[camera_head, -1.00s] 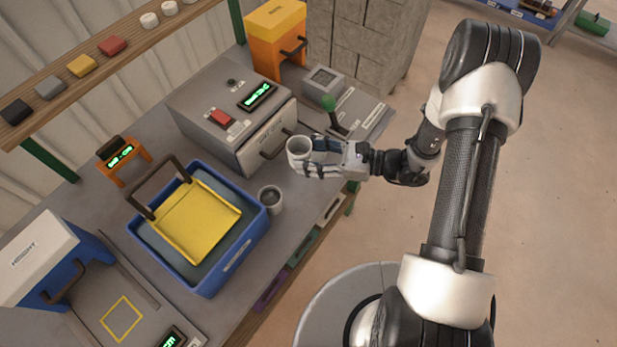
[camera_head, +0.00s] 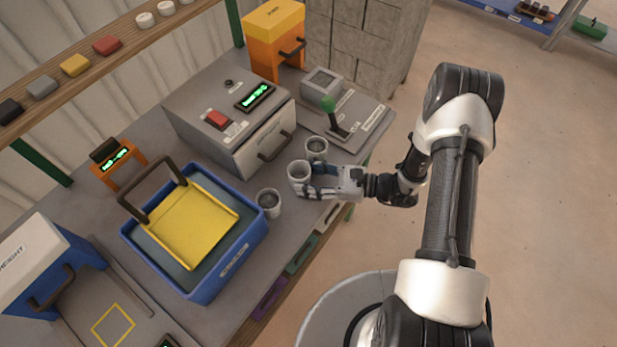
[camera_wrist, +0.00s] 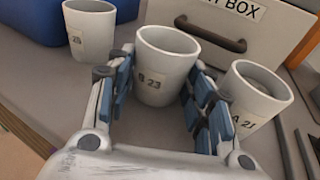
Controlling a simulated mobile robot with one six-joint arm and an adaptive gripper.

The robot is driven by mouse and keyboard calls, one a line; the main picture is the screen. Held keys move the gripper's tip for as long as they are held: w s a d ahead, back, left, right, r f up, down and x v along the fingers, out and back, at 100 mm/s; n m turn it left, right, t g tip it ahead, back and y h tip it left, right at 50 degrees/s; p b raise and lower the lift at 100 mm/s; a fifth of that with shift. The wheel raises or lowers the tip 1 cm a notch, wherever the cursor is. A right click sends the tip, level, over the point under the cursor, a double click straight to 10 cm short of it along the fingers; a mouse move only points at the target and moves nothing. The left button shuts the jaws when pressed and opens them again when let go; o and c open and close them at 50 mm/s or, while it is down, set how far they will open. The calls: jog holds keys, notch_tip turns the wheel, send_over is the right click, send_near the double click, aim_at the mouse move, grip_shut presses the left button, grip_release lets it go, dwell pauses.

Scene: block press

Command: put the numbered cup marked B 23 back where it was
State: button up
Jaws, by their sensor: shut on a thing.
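The numbered cup marked B 23 (camera_wrist: 163,60) is white and upright between the fingers of my gripper (camera_wrist: 158,88) in the wrist view; its label faces me and its first character is blurred. In the head view my gripper (camera_head: 316,178) is shut on this cup (camera_head: 298,175) at the bench's front edge. I cannot tell whether the cup touches the bench. A similar cup marked A 21 (camera_wrist: 257,93) stands close on its right in the wrist view, behind it in the head view (camera_head: 316,147). Another similar cup (camera_wrist: 88,33), its label partly unreadable, stands on the left, beside the blue crate (camera_head: 190,292).
A grey box machine (camera_head: 232,125) with a handled front stands just behind the cups. A green-knobbed lever (camera_head: 334,119) is to the right. The blue crate holds a yellow tray (camera_head: 190,225). The gaps between the cups are small.

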jog(key=shift+f, duration=0.25)
jog(key=o, duration=1.2)
jog(key=shift+r, duration=0.1)
jog(key=shift+o, duration=0.2)
jog(key=shift+r, duration=0.1)
